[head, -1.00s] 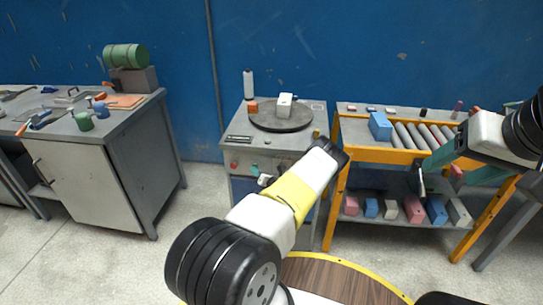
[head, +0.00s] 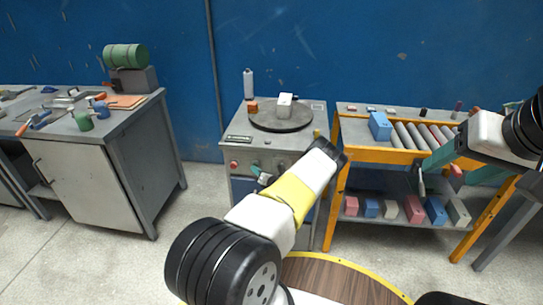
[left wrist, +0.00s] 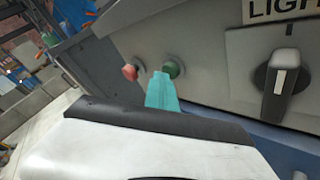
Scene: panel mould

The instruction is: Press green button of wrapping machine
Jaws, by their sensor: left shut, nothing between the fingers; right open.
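The wrapping machine (head: 300,150) stands at mid-picture in the head view, with a round dark turntable on top. In the left wrist view its green button (left wrist: 174,67) sits on the grey front panel, right of a red button (left wrist: 130,72). My left gripper (left wrist: 161,82) is shut and empty. Its teal fingertips overlap the lower left of the green button in that view; I cannot tell whether they touch it. In the head view my left gripper (head: 257,173) is at the machine's front, partly behind my forearm. My right gripper (head: 421,176) is open, before the roller rack.
A dark knob (left wrist: 281,82) under a "LIGHT" label is right of the buttons. The yellow-framed roller rack (head: 334,190) with colored blocks stands right of the machine. A grey workbench (head: 150,150) with tools is at left. Clear floor lies between bench and machine.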

